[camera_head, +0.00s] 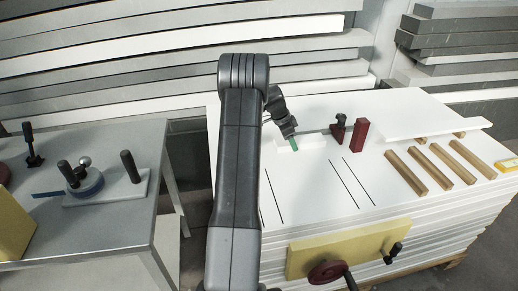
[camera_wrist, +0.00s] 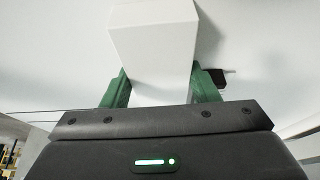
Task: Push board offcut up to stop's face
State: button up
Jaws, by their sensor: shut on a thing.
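The board offcut is a white block (camera_wrist: 155,40) held between the two green fingers of my gripper (camera_wrist: 162,88) in the wrist view. In the head view the offcut (camera_head: 314,141) lies low on the white board stack, partly hidden by my gripper (camera_head: 293,142). To its right stand a dark red piece with a black knob (camera_head: 338,130) and an upright dark red block (camera_head: 361,133). I cannot tell for certain which is the stop. A gap shows between the offcut and these red pieces. A thin grey bar runs from behind my gripper toward the knobbed piece.
Several wooden strips (camera_head: 405,173) lie at the right beside a raised white board (camera_head: 425,119). Dark lines mark the white top in front of my gripper. A yellow block with a red handwheel (camera_head: 327,272) is at the front edge. A grey table (camera_head: 110,225) with tools stands left.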

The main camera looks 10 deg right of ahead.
aim_at(306, 139)
jog(key=shift+d, duration=2.9)
jog(key=o, duration=1.3)
jog(key=shift+s+d+r, duration=0.1)
jog(key=shift+w+r, duration=0.2)
jog(key=shift+r, duration=0.35)
jog(key=v, duration=1.2)
jog(key=shift+s+a+r, duration=0.2)
jog(key=shift+s+a, duration=0.05)
jog(key=shift+a, duration=0.15)
